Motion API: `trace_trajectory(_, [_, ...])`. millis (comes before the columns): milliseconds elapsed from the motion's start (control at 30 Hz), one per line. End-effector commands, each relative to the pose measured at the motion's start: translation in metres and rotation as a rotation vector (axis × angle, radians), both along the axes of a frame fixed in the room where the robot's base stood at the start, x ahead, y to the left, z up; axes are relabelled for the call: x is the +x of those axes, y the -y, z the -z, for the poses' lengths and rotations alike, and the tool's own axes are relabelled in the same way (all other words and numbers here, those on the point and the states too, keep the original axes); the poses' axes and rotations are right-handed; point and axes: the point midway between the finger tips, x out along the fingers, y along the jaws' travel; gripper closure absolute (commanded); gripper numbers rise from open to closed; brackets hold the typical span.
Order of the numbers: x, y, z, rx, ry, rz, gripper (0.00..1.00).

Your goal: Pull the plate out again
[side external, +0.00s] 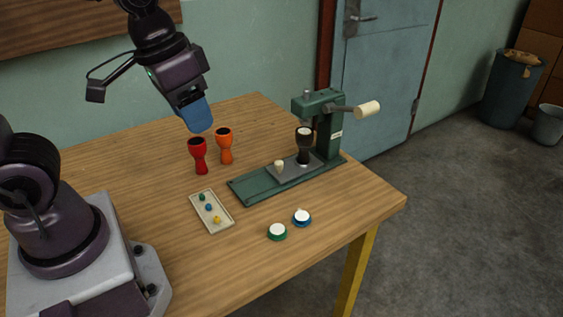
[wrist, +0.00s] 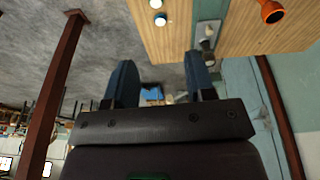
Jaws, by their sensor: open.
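A grey metal plate (side external: 287,173) lies on the green base (side external: 250,188) of a press, towards the press column. A cream knob (side external: 279,164) stands on its near-left end. A black goblet drum (side external: 304,146) stands upright on the plate, below the head of the press (side external: 315,102). My gripper (side external: 201,128) is open and empty, high above the table, to the left of the press and well apart from the plate. Its two blue fingers (wrist: 160,75) are spread in the wrist view.
A red drum (side external: 198,155) and an orange drum (side external: 225,146) stand left of the press. A tray (side external: 211,218) holds small coloured pieces. A green-rimmed disc (side external: 277,232) and a blue-rimmed disc (side external: 302,217) lie in front. The press lever (side external: 367,110) sticks out right.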

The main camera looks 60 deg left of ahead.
Motion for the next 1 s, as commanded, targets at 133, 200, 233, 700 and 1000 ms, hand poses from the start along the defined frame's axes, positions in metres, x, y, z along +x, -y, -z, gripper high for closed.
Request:
trace_trajectory(133, [0.039,-0.008,0.035,-0.003,-0.106,-0.096,0.50])
trace_trajectory(200, [0.058,-0.015,0.053,0.006,-0.133,-0.158,0.50])
trace_trajectory(233, [0.066,-0.018,0.062,0.013,-0.144,-0.186,0.50])
trace_trajectory(700, [0.184,-0.090,0.164,0.151,0.032,-0.675,0.50])
trace_trajectory(1000, [0.203,-0.095,0.165,0.095,0.127,-0.782,0.50])
